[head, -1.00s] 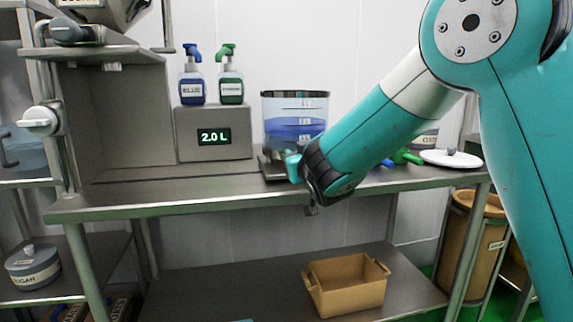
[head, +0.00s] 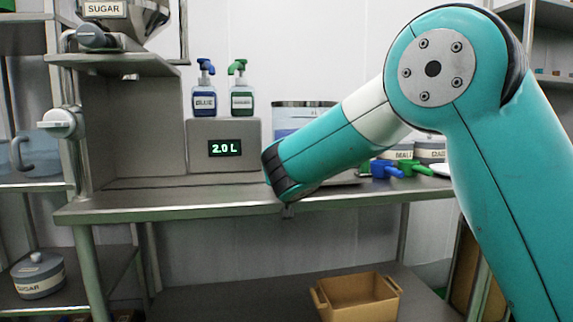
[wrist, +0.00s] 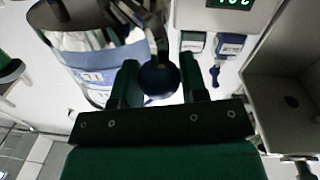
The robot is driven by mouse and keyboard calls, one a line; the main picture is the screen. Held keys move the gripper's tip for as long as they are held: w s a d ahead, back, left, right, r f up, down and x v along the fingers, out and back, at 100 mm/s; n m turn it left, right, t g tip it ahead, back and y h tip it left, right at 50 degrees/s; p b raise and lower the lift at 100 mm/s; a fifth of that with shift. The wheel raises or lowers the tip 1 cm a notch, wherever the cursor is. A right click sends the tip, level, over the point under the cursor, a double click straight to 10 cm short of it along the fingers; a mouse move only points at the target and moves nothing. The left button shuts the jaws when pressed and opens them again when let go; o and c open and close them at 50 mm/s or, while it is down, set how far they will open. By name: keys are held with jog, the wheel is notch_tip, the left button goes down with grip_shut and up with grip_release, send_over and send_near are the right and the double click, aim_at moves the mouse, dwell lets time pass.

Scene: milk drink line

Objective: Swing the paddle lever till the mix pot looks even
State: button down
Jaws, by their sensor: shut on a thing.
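The mix pot (head: 302,106) is a clear, dark-rimmed vessel, mostly hidden behind my arm in the head view. In the wrist view the pot (wrist: 88,65) stands at upper left, with pale and blue-grey contents. Whether the mix is even cannot be told. The paddle lever has a dark blue round knob (wrist: 158,80) on a grey rod beside the pot. My gripper (wrist: 158,66) has its green fingers on both sides of this knob and is shut on it. In the head view the fingers are hidden behind my wrist.
A display box (head: 224,160) reads 2.0 L, with a blue pump bottle (head: 204,100) and a green pump bottle (head: 242,99) on top. Blue (head: 382,169) and green (head: 412,168) scoops lie right of my arm. A tan crate (head: 358,300) sits on the lower shelf.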

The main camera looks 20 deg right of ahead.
jog(key=shift+a, duration=0.1)
jog(key=c, duration=0.7)
grip_release()
jog(key=shift+s, duration=0.1)
jog(key=b+v, duration=0.1)
jog(key=v, duration=1.6)
jog(key=shift+s+b, duration=0.1)
jog(key=shift+b, duration=0.2)
